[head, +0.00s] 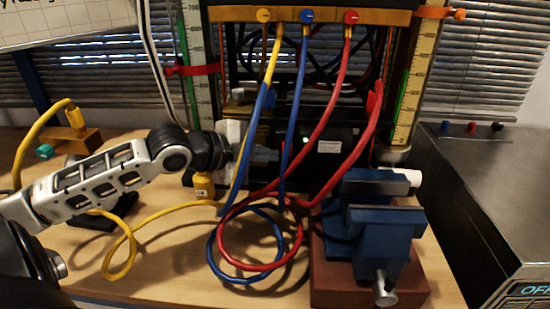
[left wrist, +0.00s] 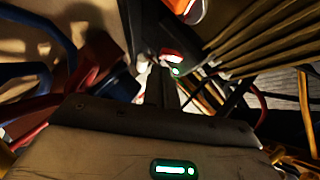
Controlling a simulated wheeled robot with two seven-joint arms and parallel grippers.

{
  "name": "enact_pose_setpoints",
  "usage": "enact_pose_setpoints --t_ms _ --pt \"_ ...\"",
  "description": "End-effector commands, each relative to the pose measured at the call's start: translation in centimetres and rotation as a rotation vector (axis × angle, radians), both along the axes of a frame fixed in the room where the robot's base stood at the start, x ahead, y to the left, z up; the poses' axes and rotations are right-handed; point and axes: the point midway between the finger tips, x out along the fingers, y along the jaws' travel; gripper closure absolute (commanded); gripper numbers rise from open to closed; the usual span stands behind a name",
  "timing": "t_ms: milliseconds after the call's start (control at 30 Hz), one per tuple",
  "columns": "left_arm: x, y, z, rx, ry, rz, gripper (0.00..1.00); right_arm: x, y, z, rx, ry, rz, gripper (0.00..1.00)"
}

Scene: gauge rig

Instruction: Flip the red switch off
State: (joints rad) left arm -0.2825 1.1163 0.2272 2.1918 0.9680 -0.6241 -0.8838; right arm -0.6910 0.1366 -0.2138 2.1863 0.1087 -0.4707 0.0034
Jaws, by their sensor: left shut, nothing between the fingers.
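The red switch (left wrist: 172,57) shows small in the left wrist view, just above a green light (left wrist: 176,71). Which way it is tipped is too small to tell. In the head view I cannot make it out; the green light (head: 306,139) shows on the front of a black box (head: 345,165), behind the cables. My left gripper (head: 274,155) is shut and empty in front of this box, left of the green light. In the left wrist view its fingertips (left wrist: 160,70) are close beside the switch; I cannot tell if they touch. My right gripper is not in view.
Yellow, blue and red cables (head: 285,75) hang across the box and loop on the wooden table (head: 180,265). A blue vise (head: 380,220) stands front right. Gauge columns (head: 415,85) flank the rig. A grey machine (head: 480,180) is at the right.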

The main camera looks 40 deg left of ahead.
Motion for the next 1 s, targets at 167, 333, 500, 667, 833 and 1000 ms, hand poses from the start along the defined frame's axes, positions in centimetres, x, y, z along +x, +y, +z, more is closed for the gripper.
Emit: enact_pose_setpoints --t_ms 167,333,500,667,833,1000 --pt "1.4 -0.4 -0.6 -0.003 -0.004 0.003 1.0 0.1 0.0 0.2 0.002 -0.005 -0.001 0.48" --pt "2.0 -0.7 -0.9 -0.002 0.0 0.001 1.0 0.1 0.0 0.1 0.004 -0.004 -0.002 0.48" --pt "2.1 -0.8 -1.0 -0.001 0.001 0.0 1.0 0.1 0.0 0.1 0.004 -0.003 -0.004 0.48" --pt "2.1 -0.8 -1.0 -0.001 0.001 0.0 1.0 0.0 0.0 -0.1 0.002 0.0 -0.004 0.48" --pt "2.3 -0.6 -1.7 0.019 -0.03 0.002 1.0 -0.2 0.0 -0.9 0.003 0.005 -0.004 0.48" --pt "2.5 -0.5 -1.6 0.041 -0.066 0.002 1.0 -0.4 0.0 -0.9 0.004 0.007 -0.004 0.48"
